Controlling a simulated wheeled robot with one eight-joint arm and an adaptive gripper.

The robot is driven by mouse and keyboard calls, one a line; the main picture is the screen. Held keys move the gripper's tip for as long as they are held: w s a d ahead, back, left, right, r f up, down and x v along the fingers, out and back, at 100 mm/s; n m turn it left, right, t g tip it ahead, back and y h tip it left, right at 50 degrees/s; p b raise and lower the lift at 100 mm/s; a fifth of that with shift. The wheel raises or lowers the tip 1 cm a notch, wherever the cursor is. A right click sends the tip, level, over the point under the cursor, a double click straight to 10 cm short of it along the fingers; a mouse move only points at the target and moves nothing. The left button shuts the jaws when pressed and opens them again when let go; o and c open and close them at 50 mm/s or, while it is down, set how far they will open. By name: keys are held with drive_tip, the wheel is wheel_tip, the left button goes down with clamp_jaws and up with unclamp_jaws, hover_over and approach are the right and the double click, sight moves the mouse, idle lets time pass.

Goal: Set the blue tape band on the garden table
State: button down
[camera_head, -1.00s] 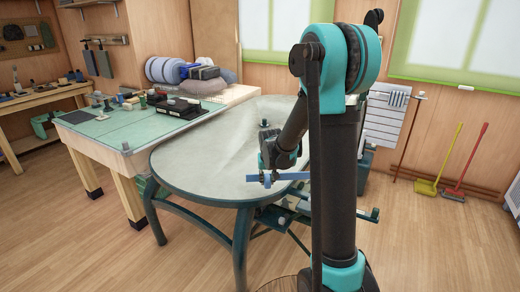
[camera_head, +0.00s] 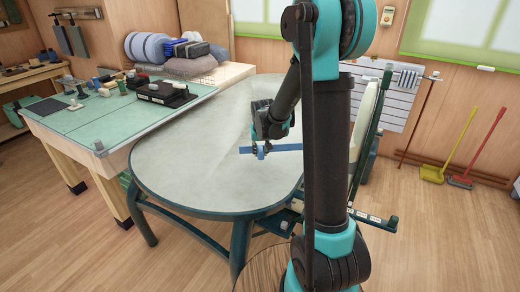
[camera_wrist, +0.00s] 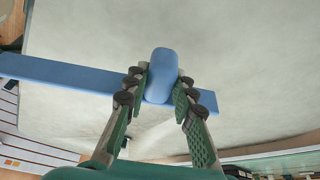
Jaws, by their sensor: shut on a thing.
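My gripper (camera_wrist: 162,88) is shut on that rounded piece, one finger on each side. In the head view the blue tape band (camera_head: 286,147) extends to both sides of my gripper (camera_head: 261,150). The garden table (camera_head: 190,165) has a pale grey rounded top and dark green legs. The band is over the tabletop; I cannot tell whether it touches. My arm hides part of the table's right side.
A green-topped workbench (camera_head: 90,125) with a black case (camera_head: 163,93) and small items stands at the left. Grey cushions (camera_head: 195,66) lie behind the table. A yellow broom (camera_head: 432,173) and a red one (camera_head: 462,180) lean by the right wall. The table's left and front are clear.

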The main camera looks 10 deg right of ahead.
sight(260, 169)
drive_tip(key=shift+f, duration=3)
drive_tip(key=shift+f, duration=0.45)
drive_tip(key=c, duration=1.2)
unclamp_jaws()
drive_tip(key=shift+s+r, duration=0.1)
drive_tip(key=shift+r, duration=0.05)
drive_tip(key=v, duration=1.1)
drive_tip(key=shift+s+r, duration=0.15)
drive_tip(key=shift+r, duration=0.15)
